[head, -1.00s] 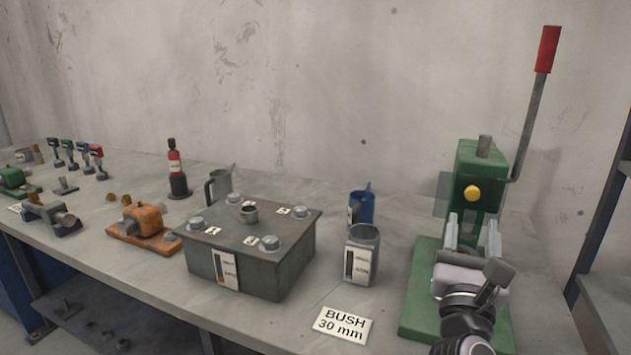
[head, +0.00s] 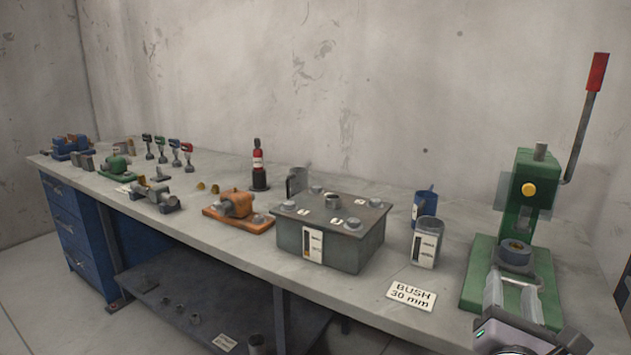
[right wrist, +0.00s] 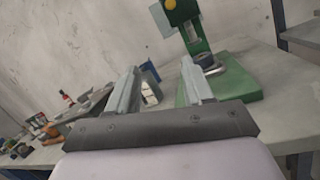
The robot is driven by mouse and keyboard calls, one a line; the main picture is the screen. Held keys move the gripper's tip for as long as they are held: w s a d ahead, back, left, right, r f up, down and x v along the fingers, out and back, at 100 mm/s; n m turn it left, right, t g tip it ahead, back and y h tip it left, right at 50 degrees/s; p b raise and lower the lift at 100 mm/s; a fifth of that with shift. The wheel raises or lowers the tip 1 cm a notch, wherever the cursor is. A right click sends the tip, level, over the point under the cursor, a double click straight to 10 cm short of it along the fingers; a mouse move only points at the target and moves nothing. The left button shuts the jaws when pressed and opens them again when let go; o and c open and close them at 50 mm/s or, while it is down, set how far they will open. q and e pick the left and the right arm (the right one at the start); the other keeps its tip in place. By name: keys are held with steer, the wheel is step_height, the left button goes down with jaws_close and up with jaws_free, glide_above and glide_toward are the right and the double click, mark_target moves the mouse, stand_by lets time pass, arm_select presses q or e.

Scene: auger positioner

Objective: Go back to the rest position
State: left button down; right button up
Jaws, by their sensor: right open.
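My right gripper (head: 513,283) is at the lower right of the head view, in front of the green press (head: 532,185). Its two pale fingers are apart with nothing between them, and they point toward the press. The fingers also show in the right wrist view (right wrist: 160,80), spread and empty. A dark grey ring-shaped part (head: 515,254) sits on the press base, beyond the fingertips in the head view. My left gripper is not in view.
The press lever (head: 582,125) rises at the right. An orange fixture (head: 238,207) and several small tools stand farther left on the workbench (head: 330,288).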

steer(key=s+a+f+m+g+y, duration=0.1)
steer(key=s+f+m+y, duration=0.1)
steer(key=f+m, duration=0.35)
steer(key=s+a+f+m+g+y, duration=0.2)
steer(key=f+y, duration=0.1)
steer(key=f, duration=0.5)
steer(key=s+a+f+m+g+y, duration=0.1)
steer(key=f+m+y, duration=0.15)
steer(key=f, duration=0.45)
steer(key=s+a+f+m+g+y, duration=0.1)
steer(key=s+a+f+m+g, duration=0.1)
steer(key=s+f+m, duration=0.4)
steer(key=s+a+f+m+g+y, duration=0.2)
steer(key=s+f+m, duration=0.5)
steer(key=s+m, duration=0.1)
steer(key=shift+s+a+m, duration=0.15)
steer(key=shift+a+m, duration=0.2)
steer(key=shift+m, duration=0.35)
steer(key=shift+y, duration=0.25)
